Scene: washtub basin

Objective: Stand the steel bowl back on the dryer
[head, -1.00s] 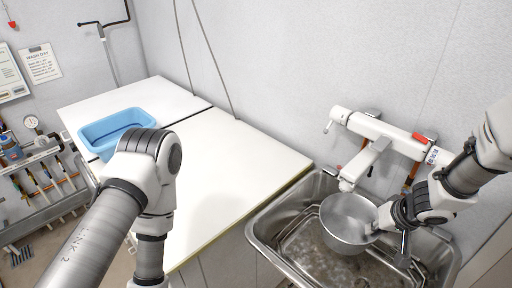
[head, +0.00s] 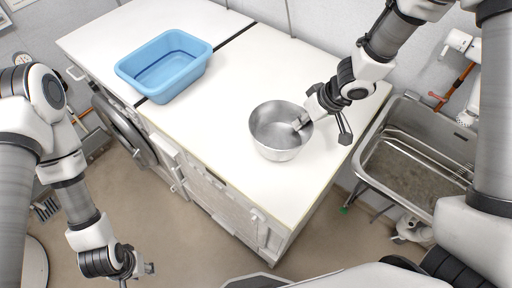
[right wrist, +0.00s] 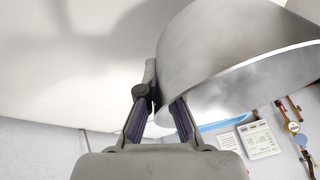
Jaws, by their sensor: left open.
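The steel bowl (head: 272,142) is upright at the right part of the white top (head: 205,112) over the dryer. I cannot tell whether its base touches the surface. My right gripper (head: 303,121) is shut on the bowl's right rim, one finger inside. In the right wrist view the bowl's wall (right wrist: 235,45) fills the upper right, against the fingers (right wrist: 158,100). My left gripper (head: 138,271) is open and empty, low at the left over the floor, well away from the bowl.
A blue tub (head: 165,66) stands on the top at the back left. The steel sink (head: 420,140) with its wall taps is to the right, holding no bowl. White surface between tub and bowl is clear. A round machine door (head: 122,130) faces the floor side.

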